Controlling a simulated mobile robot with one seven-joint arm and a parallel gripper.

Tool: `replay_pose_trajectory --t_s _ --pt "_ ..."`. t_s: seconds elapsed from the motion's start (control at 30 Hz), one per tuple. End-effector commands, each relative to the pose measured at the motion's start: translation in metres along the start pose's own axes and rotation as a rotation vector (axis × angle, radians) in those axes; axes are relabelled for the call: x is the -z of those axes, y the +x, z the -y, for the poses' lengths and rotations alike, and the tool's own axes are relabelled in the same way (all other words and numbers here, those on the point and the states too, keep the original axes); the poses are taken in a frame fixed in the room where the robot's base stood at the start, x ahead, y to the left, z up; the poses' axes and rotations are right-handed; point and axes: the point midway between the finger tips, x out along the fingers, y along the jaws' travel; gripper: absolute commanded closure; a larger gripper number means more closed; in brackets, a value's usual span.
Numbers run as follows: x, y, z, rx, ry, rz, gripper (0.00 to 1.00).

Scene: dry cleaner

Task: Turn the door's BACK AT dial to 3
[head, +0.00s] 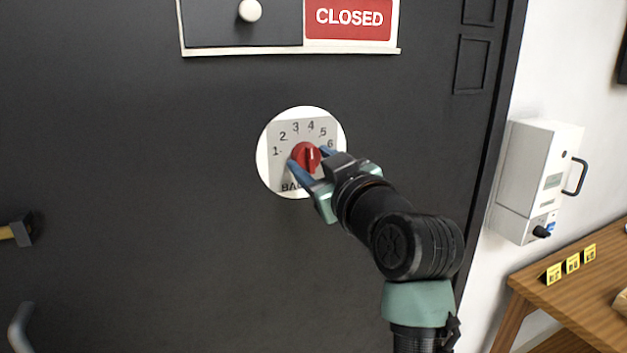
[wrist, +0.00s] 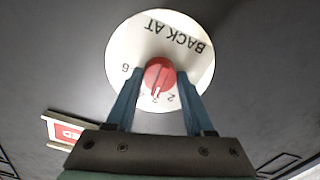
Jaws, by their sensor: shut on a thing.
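The BACK AT dial is a round white plate (head: 273,178) on the dark door (head: 130,150), with numbers 1 to 6 arched over a red knob (head: 303,158). The knob's pale pointer line is near upright in the head view, roughly toward the 4; its exact setting is hard to tell. My gripper (head: 308,159) comes from the lower right, its blue fingers shut on either side of the knob. In the wrist view the dial is upside down, and the red knob (wrist: 159,73) sits between the fingertips (wrist: 160,80). The fingers hide some numbers there.
Above the dial is a red CLOSED sign (head: 349,18) beside a dark slider panel with a white knob (head: 250,10). A white wall box (head: 535,180) and a wooden table (head: 560,293) with yellow cards (head: 572,263) are at right.

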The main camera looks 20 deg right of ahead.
Motion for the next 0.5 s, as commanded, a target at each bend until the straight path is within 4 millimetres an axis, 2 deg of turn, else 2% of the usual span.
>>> replay_pose_trajectory --t_s 0.2,0.5 --pt "-0.0025 0.0001 0.0007 0.001 -0.124 0.001 1.00" --pt "-0.0013 0.0000 -0.0002 0.001 -0.202 0.002 1.00"
